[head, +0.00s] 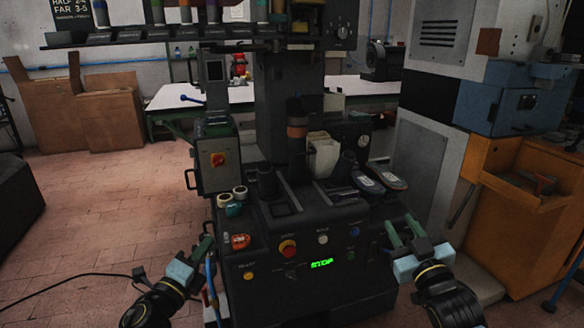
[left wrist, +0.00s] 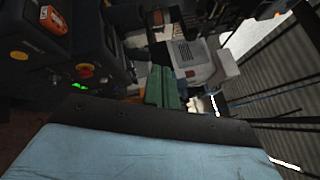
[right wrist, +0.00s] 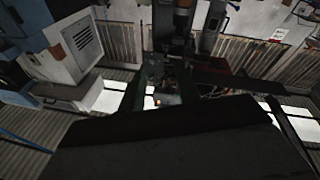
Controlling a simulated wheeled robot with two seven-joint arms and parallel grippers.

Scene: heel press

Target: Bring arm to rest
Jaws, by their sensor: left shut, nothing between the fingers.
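The dark heel press (head: 270,225) stands in the middle of the head view, with a green lit display reading STOP (head: 322,264). My left gripper (head: 208,246) is low at the left, in front of the press's left side. It is shut and empty; its green fingers lie together in the left wrist view (left wrist: 163,86). My right gripper (head: 403,231) is in front of the press's right side, below the shoe parts. Its two green fingers stand apart with nothing seen between them, also in the right wrist view (right wrist: 160,95).
Two shoe-shaped parts (head: 380,179) lie on the press's right shelf. Rolls of tape (head: 232,198) sit at its left. A red knob (head: 288,248) is on the front panel. An orange cabinet (head: 535,235) stands at the right. A black cable (head: 75,280) lies on the open floor at left.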

